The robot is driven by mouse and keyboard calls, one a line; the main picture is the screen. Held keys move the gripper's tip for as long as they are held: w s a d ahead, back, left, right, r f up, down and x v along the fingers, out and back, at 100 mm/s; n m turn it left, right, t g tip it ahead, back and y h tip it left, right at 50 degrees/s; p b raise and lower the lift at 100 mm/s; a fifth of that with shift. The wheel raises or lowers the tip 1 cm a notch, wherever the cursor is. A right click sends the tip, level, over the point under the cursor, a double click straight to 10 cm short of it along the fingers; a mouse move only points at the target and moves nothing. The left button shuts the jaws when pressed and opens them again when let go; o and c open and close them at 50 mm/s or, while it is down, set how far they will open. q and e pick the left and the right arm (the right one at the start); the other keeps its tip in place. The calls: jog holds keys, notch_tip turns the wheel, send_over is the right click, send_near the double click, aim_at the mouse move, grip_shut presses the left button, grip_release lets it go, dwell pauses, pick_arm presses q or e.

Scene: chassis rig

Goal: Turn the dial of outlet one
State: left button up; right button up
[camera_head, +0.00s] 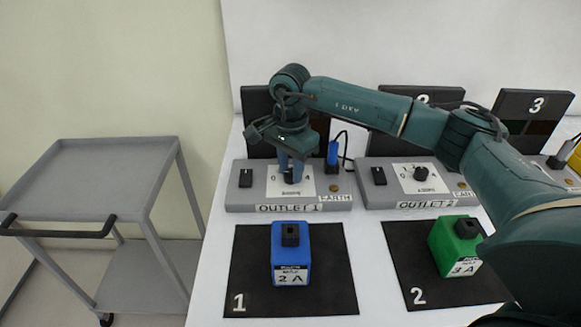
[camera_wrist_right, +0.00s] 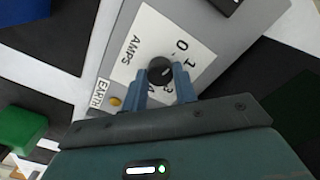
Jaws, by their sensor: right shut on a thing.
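Outlet one is a grey box (camera_head: 245,205) labelled "OUTLET 1" with a white dial plate (camera_head: 304,188). Its black dial (camera_wrist_right: 160,69) shows in the right wrist view, on a plate marked "AMPS" with numbers around it. My right gripper (camera_head: 291,170) points down over this plate, with its blue fingers shut on the dial, one on each side. The fingertips also show in the right wrist view (camera_wrist_right: 162,82). Fingers hide part of the scale, and I cannot tell which number the dial points to. My left gripper is not in view.
A blue 2 A block (camera_head: 291,260) sits on black mat 1 (camera_head: 335,290); a green 3 A block (camera_head: 447,240) sits on mat 2. A blue plug (camera_head: 333,153) stands at outlet one's right. Outlet 2 (camera_head: 400,205) is beside it. A grey cart (camera_head: 110,175) stands left.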

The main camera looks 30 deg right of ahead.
aim_at(290, 172)
jog(key=o, duration=1)
notch_tip(290, 172, up, 13)
jog(key=shift+r+b, duration=0.1)
jog(key=shift+b, duration=0.2)
